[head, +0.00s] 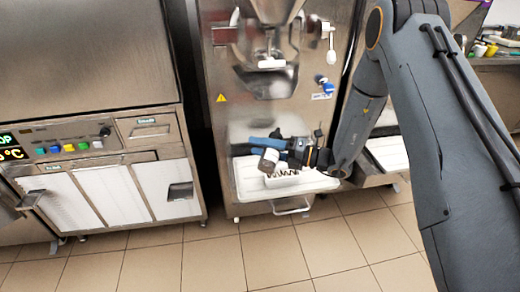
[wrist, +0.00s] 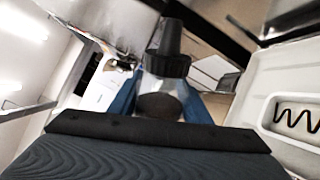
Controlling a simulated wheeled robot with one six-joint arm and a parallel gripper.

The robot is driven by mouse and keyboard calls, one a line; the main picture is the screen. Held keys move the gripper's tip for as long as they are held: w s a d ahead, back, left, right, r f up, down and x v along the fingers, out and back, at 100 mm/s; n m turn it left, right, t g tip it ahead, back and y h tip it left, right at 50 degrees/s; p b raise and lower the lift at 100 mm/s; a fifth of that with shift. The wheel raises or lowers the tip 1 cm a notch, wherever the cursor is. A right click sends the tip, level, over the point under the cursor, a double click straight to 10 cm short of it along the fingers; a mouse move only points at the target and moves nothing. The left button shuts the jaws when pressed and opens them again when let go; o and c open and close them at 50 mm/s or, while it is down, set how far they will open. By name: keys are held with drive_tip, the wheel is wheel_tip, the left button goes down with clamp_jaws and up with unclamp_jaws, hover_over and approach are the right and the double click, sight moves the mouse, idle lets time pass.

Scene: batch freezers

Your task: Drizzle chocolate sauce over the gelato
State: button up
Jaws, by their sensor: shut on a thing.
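My gripper (head: 268,144), with blue fingers, is shut on a sauce bottle (head: 269,160). In the wrist view the bottle (wrist: 160,103) is clear with dark brown sauce and a black tapered nozzle, held between the blue fingers. It appears tilted; the head view does not show the nozzle clearly. A white tub of gelato (head: 283,181) stands just below and right of the bottle, on the white tray. Dark zigzag lines of sauce lie on the gelato; they also show at the right of the wrist view (wrist: 297,118). The bottle is apart from the tub in the wrist view.
The white tray (head: 248,187) sits on the front of a steel batch freezer (head: 235,95), under its spout (head: 271,62). A steel machine with coloured buttons (head: 68,147) stands at left. The tiled floor (head: 210,262) in front is clear.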

drive_tip(key=shift+r+n, duration=0.35)
drive_tip(key=shift+n, duration=0.15)
wheel_tip(320, 180, up, 2)
drive_tip(key=n, duration=0.3)
drive_tip(key=n+p, duration=0.1)
drive_tip(key=shift+r, duration=0.25)
drive_tip(key=shift+n, duration=0.3)
wheel_tip(320, 180, up, 2)
drive_tip(key=n, duration=0.8)
drive_tip(key=shift+b, duration=0.35)
